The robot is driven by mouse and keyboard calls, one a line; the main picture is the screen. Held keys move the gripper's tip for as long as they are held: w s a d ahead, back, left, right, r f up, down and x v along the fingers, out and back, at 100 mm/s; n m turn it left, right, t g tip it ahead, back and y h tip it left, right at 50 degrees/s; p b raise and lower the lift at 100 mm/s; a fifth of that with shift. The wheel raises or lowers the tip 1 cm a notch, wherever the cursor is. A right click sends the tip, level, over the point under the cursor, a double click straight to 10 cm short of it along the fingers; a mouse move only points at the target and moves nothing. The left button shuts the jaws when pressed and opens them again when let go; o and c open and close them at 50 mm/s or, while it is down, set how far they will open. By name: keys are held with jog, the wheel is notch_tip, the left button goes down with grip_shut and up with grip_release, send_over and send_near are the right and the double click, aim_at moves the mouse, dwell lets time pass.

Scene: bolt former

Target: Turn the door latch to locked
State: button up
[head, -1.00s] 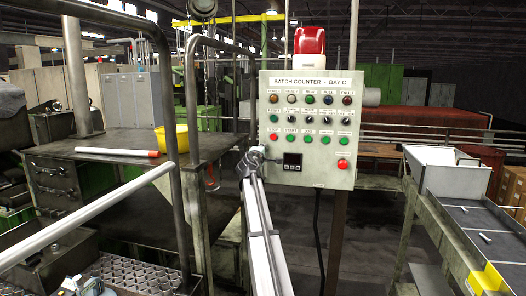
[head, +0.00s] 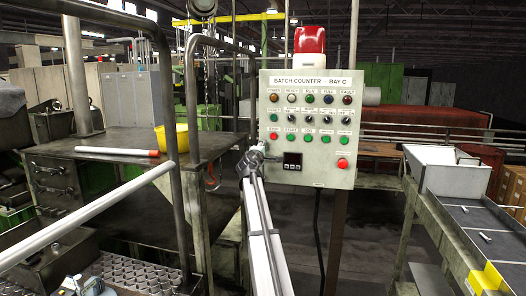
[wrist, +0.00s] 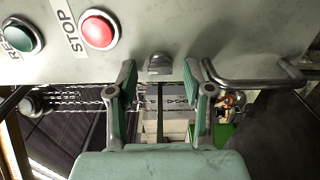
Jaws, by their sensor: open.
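The batch counter box (head: 308,180) stands on a post in the head view, its front facing me. In the wrist view, a small grey metal knob (wrist: 160,64), which looks like the door latch, sits at the edge of the panel. A bent metal handle (wrist: 255,80) is to its right. My gripper (wrist: 160,80) is open, with its two green-padded fingers on either side of the knob and nothing between the pads. I cannot tell whether the fingertips touch the panel. In the head view, my gripper (head: 251,160) is at the box's lower left edge, and the latch cannot be made out.
A red stop button (wrist: 98,29) and a green reset button (wrist: 22,37) are close by on the panel. Metal rails (head: 188,110) and a bench (head: 110,145) stand left of my arm. A conveyor (head: 470,215) is at the right.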

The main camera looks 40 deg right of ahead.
jog(key=shift+s+a, duration=0.1)
jog(key=v, duration=1.1)
jog(key=shift+s+a, duration=0.2)
jog(key=shift+a, duration=0.1)
